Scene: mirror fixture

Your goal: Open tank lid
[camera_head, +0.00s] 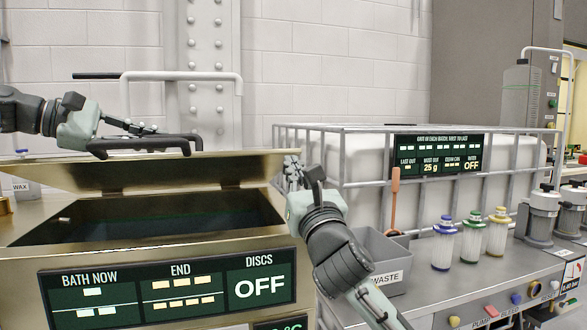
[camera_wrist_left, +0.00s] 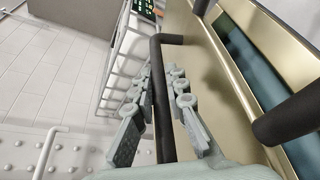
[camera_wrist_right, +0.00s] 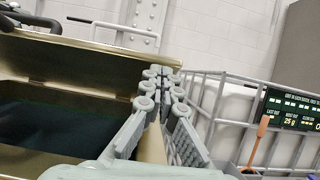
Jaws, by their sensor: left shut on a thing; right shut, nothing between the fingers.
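The brass tank (camera_head: 20,260) stands at the left of the head view, with dark liquid (camera_head: 170,225) visible inside. Its lid (camera_head: 170,170) is tilted up at the back, and the front opening is uncovered. The lid's black handle (camera_head: 150,146) runs along its top. My left gripper (camera_head: 145,130) is shut on this handle; in the left wrist view its fingers lie either side of the black bar (camera_wrist_left: 163,120). My right gripper (camera_head: 292,172) is shut and empty beside the tank's right end. The right wrist view shows its fingers together (camera_wrist_right: 162,80), with the lid (camera_wrist_right: 90,60) behind them.
A grey waste bin (camera_head: 375,255) stands right of my right arm. Three capped jars (camera_head: 470,240) and metal canisters (camera_head: 540,218) stand on the counter. A caged white container (camera_head: 360,165) fills the middle back. A white pipe (camera_head: 180,76) with a black grip rises behind the lid.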

